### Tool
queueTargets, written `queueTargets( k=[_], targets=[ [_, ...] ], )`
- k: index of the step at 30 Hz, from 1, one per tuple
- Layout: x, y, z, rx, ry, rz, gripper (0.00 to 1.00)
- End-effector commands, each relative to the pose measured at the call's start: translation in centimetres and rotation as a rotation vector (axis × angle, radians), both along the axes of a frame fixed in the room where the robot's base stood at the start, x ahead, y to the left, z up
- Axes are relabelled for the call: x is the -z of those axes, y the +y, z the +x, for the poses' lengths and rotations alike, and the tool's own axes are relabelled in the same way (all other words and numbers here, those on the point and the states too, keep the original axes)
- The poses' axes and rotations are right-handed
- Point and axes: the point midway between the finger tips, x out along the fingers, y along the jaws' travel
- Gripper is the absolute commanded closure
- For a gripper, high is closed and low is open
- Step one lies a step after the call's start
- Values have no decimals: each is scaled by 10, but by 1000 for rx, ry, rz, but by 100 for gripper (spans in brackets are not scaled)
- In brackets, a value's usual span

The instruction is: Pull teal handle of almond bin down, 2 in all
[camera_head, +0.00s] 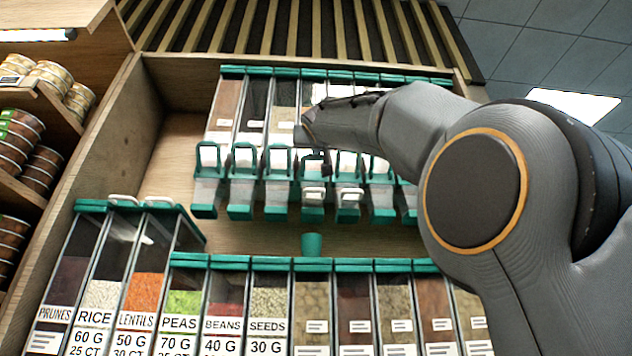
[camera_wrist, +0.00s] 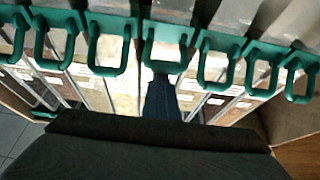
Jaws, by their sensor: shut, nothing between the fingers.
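Upper bins with teal loop handles hang in a row in the wooden cabinet. No almond label is readable on them, so I cannot tell which bin is the almond bin. My gripper (camera_wrist: 162,88) is shut and empty, its dark fingers at the middle teal handle (camera_wrist: 167,52) in the wrist view. The fingertips overlap the handle's loop there; I cannot tell whether they touch it. In the head view my wrist hides part of the upper row, and the fingers are hard to make out. A teal cup (camera_head: 312,244) stands below the bin near my gripper.
A lower row of bins stands in front, including peas (camera_head: 178,313), beans (camera_head: 224,313) and seeds (camera_head: 268,313). Taller bins, including rice (camera_head: 97,300), stand at left. Other teal handles (camera_head: 242,160) closely flank my gripper. Cans (camera_head: 18,135) fill the left shelf.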

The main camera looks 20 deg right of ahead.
Motion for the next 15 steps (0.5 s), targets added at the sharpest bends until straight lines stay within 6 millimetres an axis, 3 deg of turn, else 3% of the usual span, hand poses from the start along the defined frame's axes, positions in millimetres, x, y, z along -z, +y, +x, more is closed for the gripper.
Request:
queueTargets(
  k=[1,15],
  targets=[
    [8,0,5,0,7,3,100],
    [16,0,5,1,10,4,100]
  ],
)
